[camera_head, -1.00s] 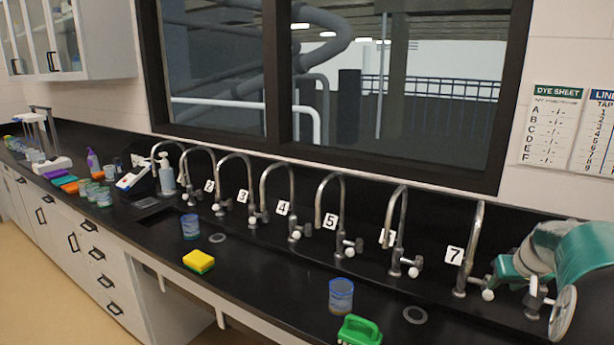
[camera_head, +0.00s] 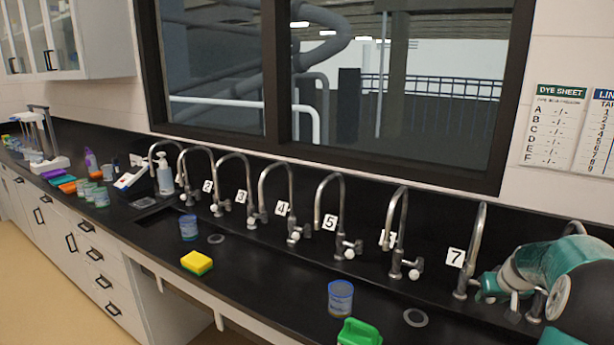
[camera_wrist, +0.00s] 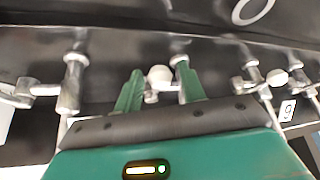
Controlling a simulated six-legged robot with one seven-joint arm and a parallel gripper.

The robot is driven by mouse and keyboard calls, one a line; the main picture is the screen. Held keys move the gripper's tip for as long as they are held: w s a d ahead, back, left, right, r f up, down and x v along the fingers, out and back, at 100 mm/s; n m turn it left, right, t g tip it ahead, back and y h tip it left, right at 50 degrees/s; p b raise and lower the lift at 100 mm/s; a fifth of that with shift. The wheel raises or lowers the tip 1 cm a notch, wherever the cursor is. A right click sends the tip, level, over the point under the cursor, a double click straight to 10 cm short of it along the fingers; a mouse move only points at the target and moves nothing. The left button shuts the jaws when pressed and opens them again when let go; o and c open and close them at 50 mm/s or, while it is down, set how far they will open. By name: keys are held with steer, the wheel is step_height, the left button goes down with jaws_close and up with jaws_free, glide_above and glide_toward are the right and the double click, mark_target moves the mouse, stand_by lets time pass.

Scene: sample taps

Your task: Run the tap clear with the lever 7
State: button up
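Tap 7 (camera_head: 472,245) is a tall metal gooseneck at the right of the head view, beside its white "7" label (camera_head: 455,257). A metal tap post stands just behind the right finger. The wrist view does not show this tap's number, and I cannot tell if a finger touches the knob.
Tap 6 (camera_head: 398,235) stands left of tap 7; more taps continue leftward. A "9" label (camera_wrist: 288,110) shows at the wrist view's right. A blue-rimmed cup (camera_head: 340,298), a green object (camera_head: 359,333), a yellow sponge (camera_head: 197,263) and a drain (camera_head: 415,317) occupy the black counter.

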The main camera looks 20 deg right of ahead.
steer(key=shift+w+d+f, duration=0.15)
steer(key=shift+w+f, duration=0.1)
steer(key=shift+f, duration=0.1)
steer(key=v, duration=0.8)
stand_by(0.4)
